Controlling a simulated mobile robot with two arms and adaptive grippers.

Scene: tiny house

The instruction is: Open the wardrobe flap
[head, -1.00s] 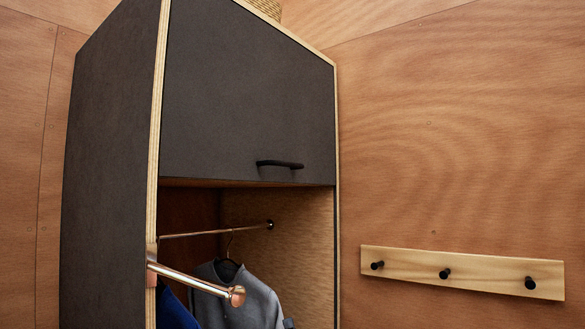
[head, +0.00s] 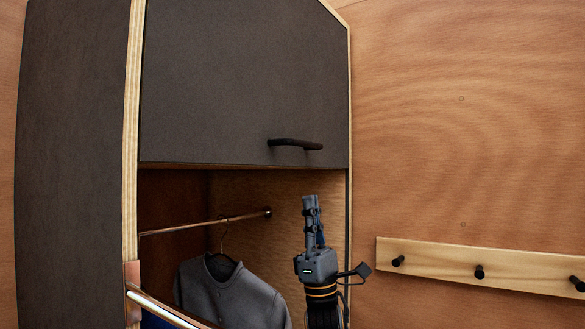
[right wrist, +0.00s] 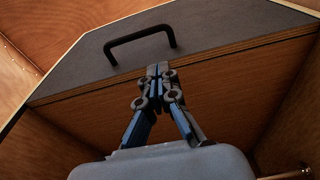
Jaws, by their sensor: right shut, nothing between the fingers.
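The wardrobe flap (head: 235,85) is a dark grey panel across the top of the wardrobe, and it is closed. Its black bar handle (head: 295,144) sits near the lower right edge. In the right wrist view the flap (right wrist: 215,35) and the handle (right wrist: 139,42) show from below. My right gripper (head: 310,200) points up in front of the open compartment, below the handle and apart from it. In the right wrist view its fingers (right wrist: 158,70) are shut with nothing between them, below and slightly right of the handle. My left gripper is out of view.
A grey jacket (head: 228,292) hangs from a copper rail (head: 190,228) in the open compartment below the flap. A copper bar (head: 160,306) sticks out from the wardrobe's front left edge. A peg board (head: 440,262) is on the wall at right.

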